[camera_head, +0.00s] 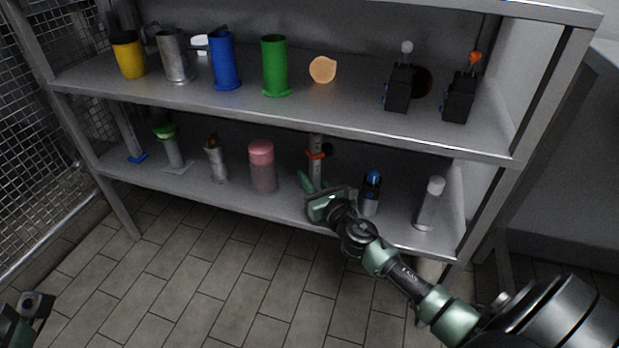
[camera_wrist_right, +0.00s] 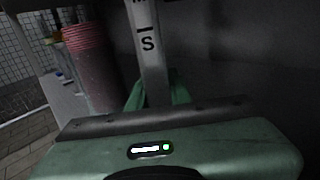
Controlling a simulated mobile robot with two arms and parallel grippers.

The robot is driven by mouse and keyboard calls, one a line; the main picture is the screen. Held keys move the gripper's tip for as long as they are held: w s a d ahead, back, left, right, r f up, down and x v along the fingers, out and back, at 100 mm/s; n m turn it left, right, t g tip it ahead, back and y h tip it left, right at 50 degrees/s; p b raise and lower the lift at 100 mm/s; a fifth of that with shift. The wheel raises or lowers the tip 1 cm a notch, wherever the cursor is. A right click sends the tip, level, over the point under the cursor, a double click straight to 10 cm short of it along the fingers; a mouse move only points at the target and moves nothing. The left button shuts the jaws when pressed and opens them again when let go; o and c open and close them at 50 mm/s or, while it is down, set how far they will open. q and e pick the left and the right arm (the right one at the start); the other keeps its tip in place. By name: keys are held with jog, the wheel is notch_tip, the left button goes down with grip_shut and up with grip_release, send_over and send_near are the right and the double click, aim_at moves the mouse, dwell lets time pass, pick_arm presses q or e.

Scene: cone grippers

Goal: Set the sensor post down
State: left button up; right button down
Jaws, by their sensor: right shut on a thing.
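The sensor post is a slim grey upright with an orange band (camera_head: 316,155), at the lower shelf of the rack in the head view. My right gripper (camera_head: 312,187) is shut on its lower part. In the right wrist view the post (camera_wrist_right: 150,50) rises from between the green fingers (camera_wrist_right: 158,97), with a black letter S on its face. The post looks nearly upright. Its foot is hidden by my gripper, so I cannot tell whether it touches the lower shelf (camera_head: 235,196). My left gripper (camera_head: 36,304) is at the bottom left corner, only partly visible and away from the rack.
A pink cylinder (camera_head: 262,168) stands left of the post, and a blue-topped device (camera_head: 371,192) and a white-topped one (camera_head: 430,204) stand to its right. The upper shelf (camera_head: 330,108) is overhead with coloured cups. The tiled floor (camera_head: 220,270) is clear.

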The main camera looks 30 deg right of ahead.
jog(key=c, duration=1.3)
grip_release()
jog(key=shift+f, duration=0.1)
